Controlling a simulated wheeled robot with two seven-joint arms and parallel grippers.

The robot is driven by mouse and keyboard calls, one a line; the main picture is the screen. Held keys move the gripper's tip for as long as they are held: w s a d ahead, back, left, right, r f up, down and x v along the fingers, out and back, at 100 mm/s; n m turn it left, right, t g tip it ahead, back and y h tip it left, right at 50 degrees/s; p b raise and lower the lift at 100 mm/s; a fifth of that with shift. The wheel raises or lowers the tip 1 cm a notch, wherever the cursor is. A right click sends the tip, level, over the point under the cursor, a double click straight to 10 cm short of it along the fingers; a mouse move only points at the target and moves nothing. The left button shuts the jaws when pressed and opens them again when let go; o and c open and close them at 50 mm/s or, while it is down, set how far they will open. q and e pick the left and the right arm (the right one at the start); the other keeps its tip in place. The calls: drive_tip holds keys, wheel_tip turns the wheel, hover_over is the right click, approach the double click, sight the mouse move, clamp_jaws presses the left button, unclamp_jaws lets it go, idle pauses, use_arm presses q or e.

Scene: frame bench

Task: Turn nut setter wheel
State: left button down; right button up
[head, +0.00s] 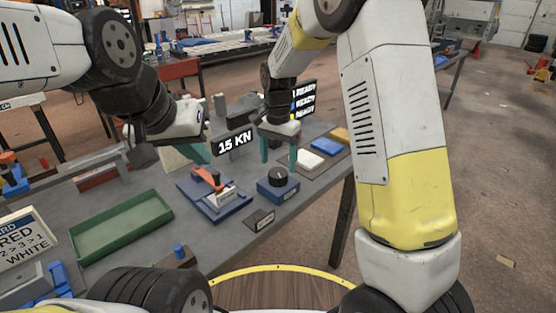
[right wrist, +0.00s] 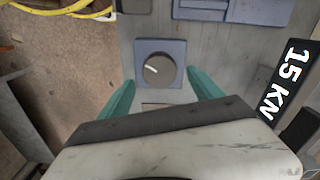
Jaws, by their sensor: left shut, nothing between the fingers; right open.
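A dark round knob (head: 279,174) with a pale pointer line sits on a small blue box (head: 278,189) on the bench; it looks like the nut setter wheel. In the right wrist view the knob (right wrist: 158,69) shows between and beyond my teal fingertips, its line slanting. My right gripper (head: 279,152) is open, fingers pointing down, behind the box in the head view. Its fingers (right wrist: 160,90) do not appear to touch the knob. My left gripper (head: 197,152) is shut and empty, left of the right one above the bench. Its fingers are partly hidden.
A blue fixture with an orange-red lever (head: 208,180) stands left of the knob box. A green tray (head: 122,226) lies further left. A "15 KN" display (head: 235,142) is between my grippers. White, blue and yellow blocks (head: 325,146) lie right. The bench edge is near.

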sight(280, 172)
drive_tip(key=shift+r, duration=1.5)
drive_tip(key=shift+s+d+r, duration=0.1)
drive_tip(key=shift+d+r, duration=0.15)
drive_tip(key=shift+r, duration=0.1)
drive_tip(key=s+d+r+n+t+y, duration=0.2)
drive_tip(key=s+d+r+n+t, duration=0.1)
drive_tip(key=s+d+r, duration=0.7)
drive_tip(key=s+d+r+n+t, duration=0.1)
drive_tip(key=s+d, duration=0.1)
drive_tip(key=s, duration=0.4)
drive_tip(key=s+d+r+n+t, duration=0.1)
drive_tip(key=s+r+n+t, duration=0.1)
drive_tip(key=s, duration=0.5)
drive_tip(key=shift+d+n, duration=0.3)
drive_tip(key=shift+d, duration=0.05)
drive_tip(key=shift+r, duration=0.1)
